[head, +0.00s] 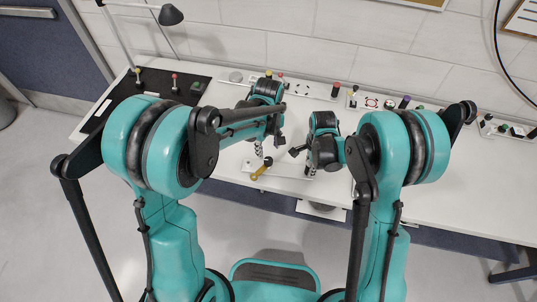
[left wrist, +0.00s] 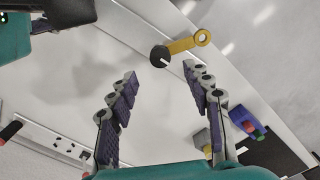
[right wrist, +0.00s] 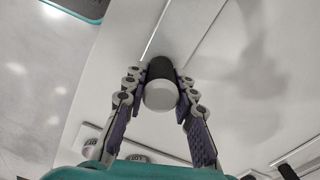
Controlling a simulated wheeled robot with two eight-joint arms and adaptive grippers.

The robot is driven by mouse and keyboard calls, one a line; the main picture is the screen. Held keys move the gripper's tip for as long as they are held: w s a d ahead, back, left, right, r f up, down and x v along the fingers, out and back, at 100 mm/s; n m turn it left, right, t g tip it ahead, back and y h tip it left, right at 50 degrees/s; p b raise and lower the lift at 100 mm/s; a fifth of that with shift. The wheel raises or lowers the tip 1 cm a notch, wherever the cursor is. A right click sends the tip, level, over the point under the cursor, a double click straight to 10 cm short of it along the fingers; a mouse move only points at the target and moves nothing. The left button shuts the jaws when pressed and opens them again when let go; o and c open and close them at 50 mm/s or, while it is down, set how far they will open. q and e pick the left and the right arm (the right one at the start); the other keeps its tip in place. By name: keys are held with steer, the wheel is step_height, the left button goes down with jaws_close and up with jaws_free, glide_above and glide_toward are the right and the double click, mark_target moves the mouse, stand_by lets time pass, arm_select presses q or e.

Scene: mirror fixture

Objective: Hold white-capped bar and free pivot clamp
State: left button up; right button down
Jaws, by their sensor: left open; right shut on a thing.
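The white-capped bar (right wrist: 160,96) shows end-on in the right wrist view, a dark cylinder with a pale cap. My right gripper (right wrist: 162,78) is shut on it, one finger on each side. In the head view my right gripper (head: 310,172) is low over the table and hides the bar. The pivot clamp (left wrist: 183,46) has a yellow arm with a ring end and a black round knob. Its yellow arm also shows in the head view (head: 262,168). My left gripper (left wrist: 162,72) is open and empty, with the knob just beyond and between its fingertips.
The white table (head: 440,165) carries a dark panel (head: 150,88) with small knobs at the left. Several small fixtures stand along the back, including a red-marked plate (head: 371,102). The right side of the table is mostly clear.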

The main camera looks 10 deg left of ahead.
arm_select(q)
step_height(320, 180, up, 5)
steer(key=shift+r, duration=0.1)
stand_by(0.5)
